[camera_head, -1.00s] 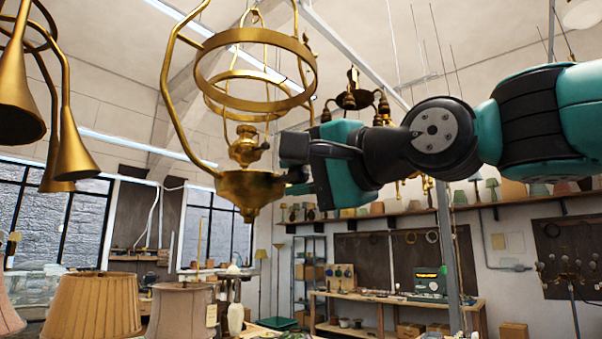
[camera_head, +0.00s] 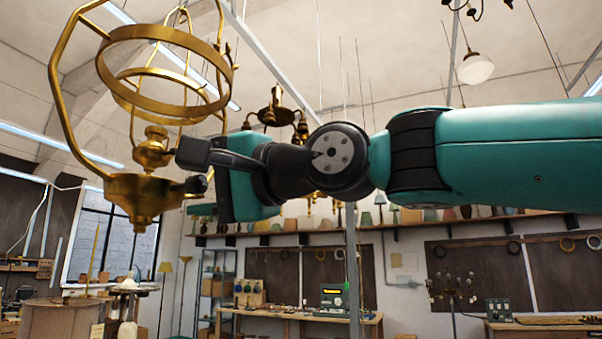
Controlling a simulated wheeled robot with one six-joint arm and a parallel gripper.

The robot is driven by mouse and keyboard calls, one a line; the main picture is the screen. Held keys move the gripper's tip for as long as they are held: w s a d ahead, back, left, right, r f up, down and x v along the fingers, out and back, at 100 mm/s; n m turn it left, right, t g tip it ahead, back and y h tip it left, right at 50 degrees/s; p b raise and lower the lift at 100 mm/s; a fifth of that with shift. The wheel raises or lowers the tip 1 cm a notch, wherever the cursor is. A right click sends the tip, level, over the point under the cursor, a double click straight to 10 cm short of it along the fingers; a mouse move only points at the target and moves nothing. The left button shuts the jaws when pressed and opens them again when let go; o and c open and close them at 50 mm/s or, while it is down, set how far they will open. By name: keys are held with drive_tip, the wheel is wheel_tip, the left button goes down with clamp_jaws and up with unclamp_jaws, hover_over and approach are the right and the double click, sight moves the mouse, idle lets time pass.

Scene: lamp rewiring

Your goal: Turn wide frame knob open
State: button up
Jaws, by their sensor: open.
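The wide brass frame (camera_head: 68,95) hangs at the upper left of the head view, with large rings at its top and a bowl-shaped base below. A small brass burner (camera_head: 151,153) stands on that base. A knob on the burner's right side is too small and too close to my fingers to make out clearly. My gripper (camera_head: 192,170) comes in from the right, just right of the burner. Its dark fingers are apart, one at burner height and one lower beside the base's rim. I see nothing held between them. I cannot tell whether a finger touches the frame.
Another brass chandelier (camera_head: 276,114) hangs behind my wrist. A pendant lamp (camera_head: 475,68) hangs at the upper right. A workbench (camera_head: 300,314) and a shelf of lampshades (camera_head: 420,222) stand along the back wall. A lampshade (camera_head: 55,318) is low at left. The air below my arm looks clear.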

drive_tip(key=b+v, duration=0.6)
drive_tip(key=v, duration=1)
drive_tip(key=shift+s+d, duration=0.15)
drive_tip(key=shift+d, duration=0.1)
drive_tip(key=shift+f, duration=0.1)
drive_tip(key=w+d+f+n+h+b, duration=0.1)
drive_tip(key=f+h, duration=0.1)
drive_tip(key=f, duration=0.7)
drive_tip(key=w+d+f+n+g+h, duration=0.1)
drive_tip(key=d+f+h, duration=0.15)
drive_tip(key=f, duration=0.75)
drive_tip(key=w+d+f+n+h+b, duration=0.1)
drive_tip(key=f+h, duration=0.2)
drive_tip(key=f, duration=0.6)
drive_tip(key=s+d+f+n+g+h, duration=0.1)
drive_tip(key=s+d+f+g, duration=0.1)
drive_tip(key=s+f, duration=0.2)
drive_tip(key=s+d+f+n+g+h+b, duration=0.1)
drive_tip(key=s+d+f+n+g+h, duration=0.1)
drive_tip(key=f, duration=0.8)
drive_tip(key=s+d+f+n+g+h, duration=0.1)
drive_tip(key=s+d+f, duration=0.3)
drive_tip(key=f, duration=0.4)
drive_tip(key=shift+s+n+g+h+b, duration=0.3)
drive_tip(key=shift+s+n+g+h, duration=0.15)
drive_tip(key=shift+s, duration=0.4)
drive_tip(key=shift+d, duration=0.15)
drive_tip(key=shift+c, duration=0.7)
